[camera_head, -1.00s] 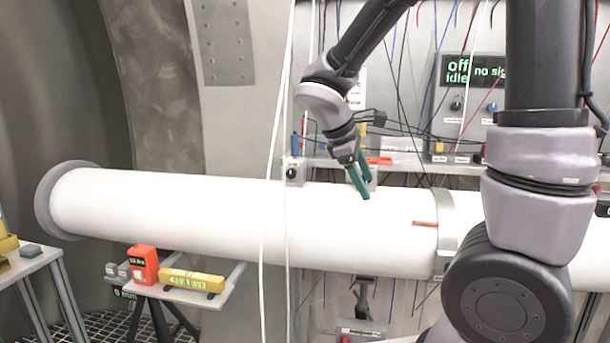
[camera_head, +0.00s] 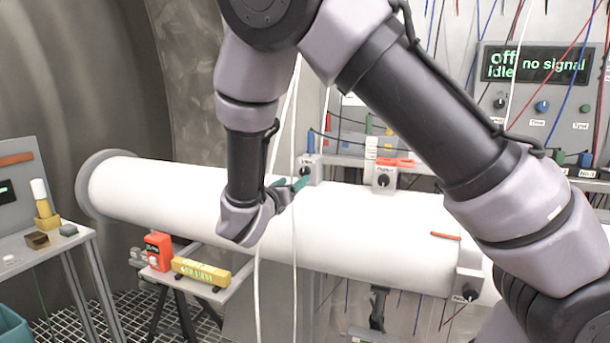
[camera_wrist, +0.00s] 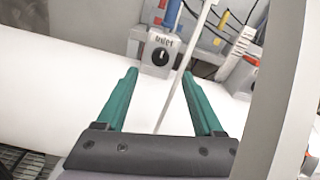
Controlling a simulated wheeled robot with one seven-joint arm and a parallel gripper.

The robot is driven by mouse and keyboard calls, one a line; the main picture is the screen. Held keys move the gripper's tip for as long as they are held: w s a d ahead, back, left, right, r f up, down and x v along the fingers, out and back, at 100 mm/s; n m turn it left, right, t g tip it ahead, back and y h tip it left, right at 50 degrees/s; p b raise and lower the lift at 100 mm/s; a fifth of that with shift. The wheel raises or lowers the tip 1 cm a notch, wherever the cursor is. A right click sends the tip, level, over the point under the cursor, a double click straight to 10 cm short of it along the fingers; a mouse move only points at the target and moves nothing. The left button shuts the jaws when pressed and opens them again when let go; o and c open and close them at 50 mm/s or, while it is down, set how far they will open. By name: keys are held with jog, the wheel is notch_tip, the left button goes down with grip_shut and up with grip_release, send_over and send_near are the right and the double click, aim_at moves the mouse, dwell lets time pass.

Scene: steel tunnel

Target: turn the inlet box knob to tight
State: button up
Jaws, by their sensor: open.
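The inlet box (camera_wrist: 152,46) is a small grey box with a label and a round black knob (camera_wrist: 160,57) bearing a light mark. In the wrist view it lies just beyond my open, empty gripper (camera_wrist: 160,73), roughly centred between the teal fingertips and apart from them.
A thin white cable (camera_wrist: 178,98) crosses between my fingers in the wrist view. The white pipe (camera_head: 160,195) runs below my gripper. A similar knob box (camera_head: 384,178) stands to the right. A panel (camera_head: 537,64) reads "off idle no signal".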

aim_at(304, 173)
jog(key=x, duration=0.7)
jog(key=shift+w+d, duration=0.15)
jog(key=shift+w, duration=0.2)
grip_shut()
